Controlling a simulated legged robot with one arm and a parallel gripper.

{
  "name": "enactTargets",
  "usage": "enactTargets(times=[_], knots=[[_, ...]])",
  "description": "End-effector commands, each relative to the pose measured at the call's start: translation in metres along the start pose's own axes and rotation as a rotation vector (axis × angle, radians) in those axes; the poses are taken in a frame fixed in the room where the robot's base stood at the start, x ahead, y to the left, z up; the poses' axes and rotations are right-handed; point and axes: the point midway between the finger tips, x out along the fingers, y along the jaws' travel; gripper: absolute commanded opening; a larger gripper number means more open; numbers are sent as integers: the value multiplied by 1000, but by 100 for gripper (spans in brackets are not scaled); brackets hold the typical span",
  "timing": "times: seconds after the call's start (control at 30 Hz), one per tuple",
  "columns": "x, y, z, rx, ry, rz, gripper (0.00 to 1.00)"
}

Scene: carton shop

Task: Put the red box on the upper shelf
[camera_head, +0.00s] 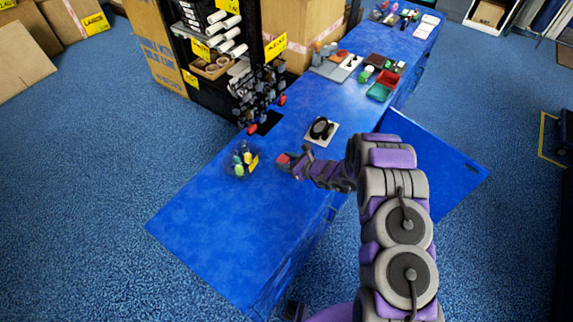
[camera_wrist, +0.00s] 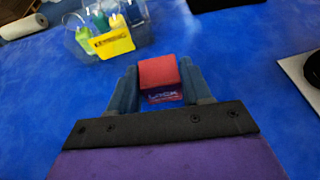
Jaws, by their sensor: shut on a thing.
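The red box (camera_wrist: 160,74) is a small cube with a red top and a darker, purplish front with light lettering. My gripper (camera_wrist: 160,85) is shut on it, with one blue-grey finger on each side. In the head view the red box (camera_head: 283,159) shows at the tip of my gripper (camera_head: 289,163), over the blue counter (camera_head: 215,220). I cannot tell whether the box touches the counter or is just above it. I cannot make out for sure which surface is the upper shelf.
A clear bin (camera_head: 240,163) with bottles and a yellow label stands left of my gripper. A grey tray (camera_head: 320,131) with black items lies behind it. A black rack (camera_head: 215,50) stands at the back left. The counter's near left part is clear.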

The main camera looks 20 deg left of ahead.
Motion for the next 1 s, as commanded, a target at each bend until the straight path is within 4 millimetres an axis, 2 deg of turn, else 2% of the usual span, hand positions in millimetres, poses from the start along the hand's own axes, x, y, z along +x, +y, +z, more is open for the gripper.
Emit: enactTargets(times=[0.03,0.1,0.43,0.47,0.5,0.7,1.0], knots=[[3,-1,-9,-1,-1,0,14],[4,-1,-12,-1,-2,0,14],[5,0,-13,0,-2,1,14],[4,0,-13,0,-2,0,51],[4,0,-13,0,-2,0,55],[5,0,-13,0,-1,0,74],[4,0,-11,0,-1,0,74]])
